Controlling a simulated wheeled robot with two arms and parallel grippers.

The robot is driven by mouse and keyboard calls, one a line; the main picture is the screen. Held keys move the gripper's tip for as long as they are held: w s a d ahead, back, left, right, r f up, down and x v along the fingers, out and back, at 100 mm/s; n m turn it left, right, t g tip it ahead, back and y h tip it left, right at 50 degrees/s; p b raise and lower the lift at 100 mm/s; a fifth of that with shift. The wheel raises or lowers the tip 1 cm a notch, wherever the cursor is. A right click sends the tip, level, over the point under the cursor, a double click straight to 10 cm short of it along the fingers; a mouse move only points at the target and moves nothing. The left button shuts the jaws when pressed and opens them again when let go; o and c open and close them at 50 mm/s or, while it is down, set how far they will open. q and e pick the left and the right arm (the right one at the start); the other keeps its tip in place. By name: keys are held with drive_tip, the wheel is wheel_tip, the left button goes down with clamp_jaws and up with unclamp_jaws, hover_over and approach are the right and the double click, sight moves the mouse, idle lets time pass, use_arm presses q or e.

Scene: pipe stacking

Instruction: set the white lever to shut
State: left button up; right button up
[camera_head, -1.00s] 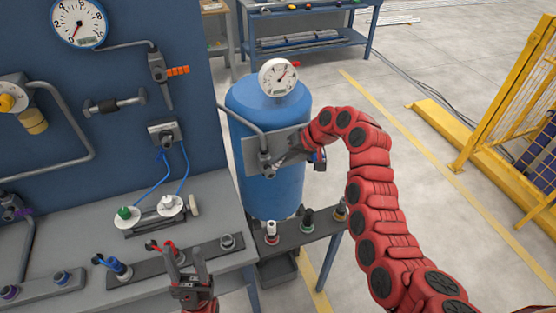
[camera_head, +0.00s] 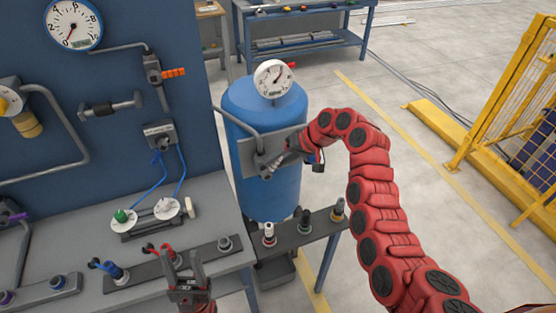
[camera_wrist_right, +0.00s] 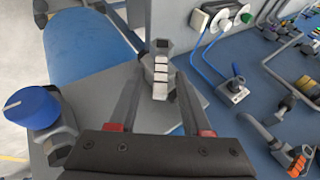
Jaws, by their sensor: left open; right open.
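The white lever (camera_wrist_right: 161,77) shows in the right wrist view as a pale ribbed handle on a grey valve body, in front of a grey plate (camera_wrist_right: 85,112) on the blue tank (camera_head: 262,193). My right gripper (camera_wrist_right: 160,92) is open, with one finger on each side of the lever in that view. I cannot tell whether they touch it. In the head view my right gripper (camera_head: 277,160) is at the tank's plate and mostly hides the lever. My left gripper (camera_head: 183,262) is open and empty above the front of the grey bench.
A round gauge (camera_head: 273,78) tops the tank. A grey pipe (camera_head: 240,128) runs to the valve. A low shelf (camera_head: 300,232) with several small fittings stands in front. A knob with a blue cap (camera_wrist_right: 32,106) sits beside my right gripper.

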drive_tip(key=shift+d, duration=0.1)
drive_tip(key=shift+d+r, duration=0.2)
drive_tip(key=shift+r, duration=0.05)
drive_tip(key=b+v, duration=0.4)
drive_tip(key=v, duration=1.2)
drive_tip(key=shift+d+r, duration=0.2)
drive_tip(key=shift+s, duration=0.1)
